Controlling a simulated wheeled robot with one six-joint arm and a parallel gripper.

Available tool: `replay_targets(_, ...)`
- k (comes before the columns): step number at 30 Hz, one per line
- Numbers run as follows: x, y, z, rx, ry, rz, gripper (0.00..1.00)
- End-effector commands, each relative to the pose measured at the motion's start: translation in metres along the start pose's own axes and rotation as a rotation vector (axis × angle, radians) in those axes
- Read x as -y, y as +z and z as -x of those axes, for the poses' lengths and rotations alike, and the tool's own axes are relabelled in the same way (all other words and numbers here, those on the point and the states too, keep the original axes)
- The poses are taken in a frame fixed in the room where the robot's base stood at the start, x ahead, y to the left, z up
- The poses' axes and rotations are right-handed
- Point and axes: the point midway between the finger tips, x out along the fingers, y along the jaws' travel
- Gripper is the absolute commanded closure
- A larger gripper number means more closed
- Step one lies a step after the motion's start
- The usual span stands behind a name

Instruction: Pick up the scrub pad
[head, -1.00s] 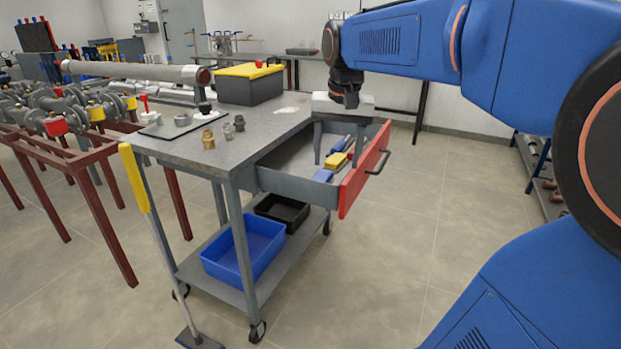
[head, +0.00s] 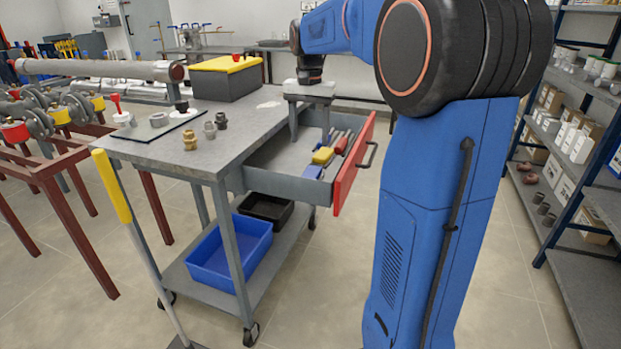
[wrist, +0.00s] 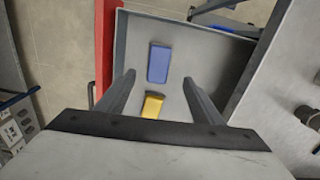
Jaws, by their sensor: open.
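A yellow block with a dark edge (wrist: 152,105), which looks like the scrub pad, lies in the open drawer (head: 290,186). It also shows in the head view (head: 322,155). A blue block (wrist: 159,63) lies just beyond it in the wrist view and near the drawer's front corner in the head view (head: 313,171). My gripper (wrist: 159,77) is open and empty, pointing down over the drawer. In the wrist view its fingers show on either side of the yellow block. I cannot tell its height above the block. In the head view my gripper (head: 309,135) is above the drawer's back part.
The red drawer front (head: 354,166) with its dark handle stands out from the grey cart (head: 165,150). Red-handled tools (head: 342,142) lie in the drawer. Fittings and a yellow-lidded box (head: 226,77) stand on the cart top. Shelves (head: 575,130) stand at the right.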

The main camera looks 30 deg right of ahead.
Motion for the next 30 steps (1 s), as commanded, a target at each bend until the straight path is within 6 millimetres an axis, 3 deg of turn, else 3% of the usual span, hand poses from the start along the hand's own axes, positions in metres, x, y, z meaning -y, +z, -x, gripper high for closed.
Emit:
replay_targets(9,0.0,0.0,-0.053,0.002,0.001,0.0,0.39)
replay_targets(19,-0.001,-0.004,-0.075,0.001,0.001,0.0,0.39)
replay_targets(30,-0.002,-0.011,-0.117,0.001,0.001,0.001,0.39)
